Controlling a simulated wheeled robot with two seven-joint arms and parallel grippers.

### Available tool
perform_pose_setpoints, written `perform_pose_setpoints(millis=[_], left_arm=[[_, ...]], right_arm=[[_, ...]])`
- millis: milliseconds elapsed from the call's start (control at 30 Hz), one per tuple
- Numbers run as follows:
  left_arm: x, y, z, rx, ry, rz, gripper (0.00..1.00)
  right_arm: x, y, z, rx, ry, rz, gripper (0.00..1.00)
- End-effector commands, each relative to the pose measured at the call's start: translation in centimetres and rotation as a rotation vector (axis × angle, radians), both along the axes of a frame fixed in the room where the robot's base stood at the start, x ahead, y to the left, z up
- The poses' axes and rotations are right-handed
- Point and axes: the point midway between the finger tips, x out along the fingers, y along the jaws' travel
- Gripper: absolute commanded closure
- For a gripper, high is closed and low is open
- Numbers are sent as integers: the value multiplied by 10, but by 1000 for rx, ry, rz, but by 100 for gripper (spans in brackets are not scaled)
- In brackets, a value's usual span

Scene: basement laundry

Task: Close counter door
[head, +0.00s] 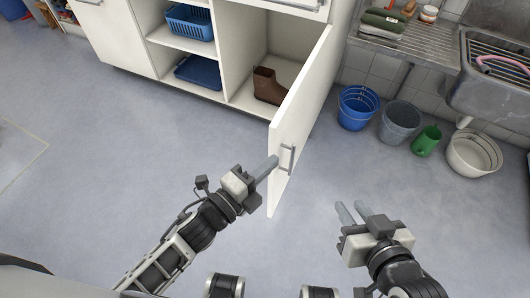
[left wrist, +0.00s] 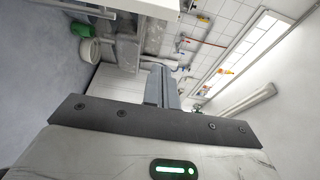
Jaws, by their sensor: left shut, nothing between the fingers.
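The white counter door (head: 303,112) stands swung open, sticking out from the right end of the white counter (head: 240,50) towards me. Its grey bar handle (head: 287,158) is near the free edge. My left gripper (head: 273,162) is shut and empty, its fingertips close beside the door's left face near the handle; I cannot tell whether they touch it. The shut fingers also show in the left wrist view (left wrist: 161,86). My right gripper (head: 351,207) is open and empty, over the floor to the right of the door.
The open compartment holds a brown boot (head: 268,86). Blue baskets (head: 189,22) sit on shelves to its left. A blue bucket (head: 357,107), a grey bucket (head: 399,122), a green watering can (head: 427,140) and a white bucket (head: 474,153) stand right of the door. The left floor is clear.

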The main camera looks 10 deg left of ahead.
Motion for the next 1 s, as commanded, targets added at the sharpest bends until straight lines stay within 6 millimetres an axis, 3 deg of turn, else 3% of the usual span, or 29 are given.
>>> perform_pose_setpoints(millis=[400, 500, 633, 1000], left_arm=[[70, -48, 0, -4, 2, 2, 100], [73, -28, 1, 0, 2, 2, 100], [76, -16, 0, -3, 4, 1, 100], [78, -10, 0, -6, 4, 2, 100]], right_arm=[[0, 0, -2, 1, -6, 2, 73], [0, 0, 0, 0, -4, 2, 73], [0, 0, 1, 1, -4, 2, 73], [0, 0, 0, 0, -2, 1, 73]])
